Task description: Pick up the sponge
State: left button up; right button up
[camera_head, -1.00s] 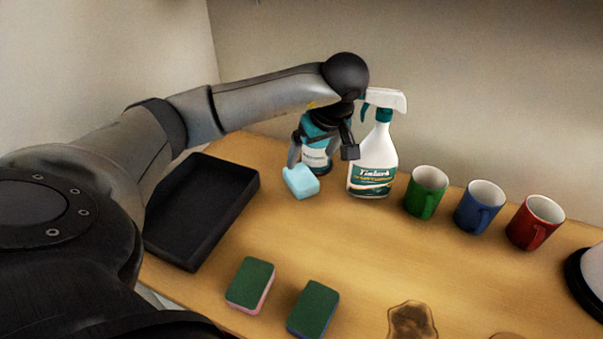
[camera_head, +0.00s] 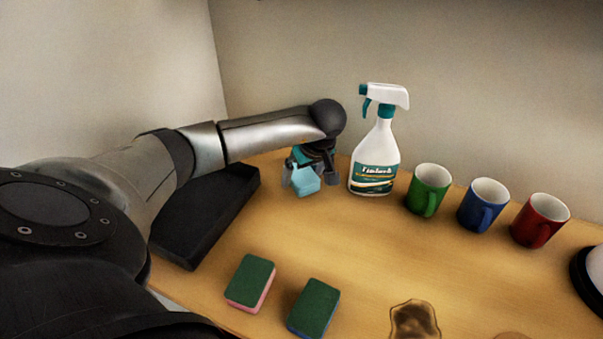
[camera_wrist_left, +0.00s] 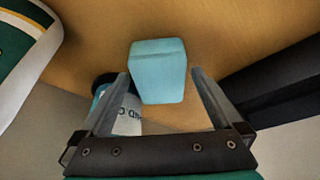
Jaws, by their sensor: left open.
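A light blue sponge (camera_head: 306,183) sits on the wooden table, left of the spray bottle. It also shows in the left wrist view (camera_wrist_left: 158,72), in the gap between the fingertips. My left gripper (camera_head: 311,179) is open, low over the table with a finger on each side of the sponge. In the left wrist view a gap shows beside each finger, so I see no grip on it. Two other sponges, a green-and-pink one (camera_head: 251,283) and a green-and-blue one (camera_head: 314,308), lie at the table's front. My right gripper is not in view.
A white spray bottle (camera_head: 375,165) stands right of my gripper. A teal labelled container (camera_wrist_left: 127,112) stands close behind the sponge, mostly hidden by my gripper in the head view. A black tray (camera_head: 205,225) is at the left; green, blue and red mugs (camera_head: 428,190) stand right.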

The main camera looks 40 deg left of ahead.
aim_at(302, 179)
pick_arm(q)
jog(key=shift+c, duration=0.4)
jog(key=c, duration=1.3)
jog(key=shift+r, duration=0.1)
jog(key=shift+s+d+r, duration=0.15)
jog(key=shift+s+r, duration=0.2)
jog(key=r, duration=0.6)
jog(key=shift+s+r+p, duration=0.2)
jog(key=shift+r+p, duration=0.05)
jog(key=shift+p, duration=0.1)
jog(key=s+d, duration=0.3)
jog(key=s, duration=0.6)
jog(key=s+d+b, duration=0.1)
jog(key=s+d, duration=0.1)
jog(key=s, duration=0.7)
jog(key=shift+d+f, duration=0.15)
jog(key=shift+d, duration=0.25)
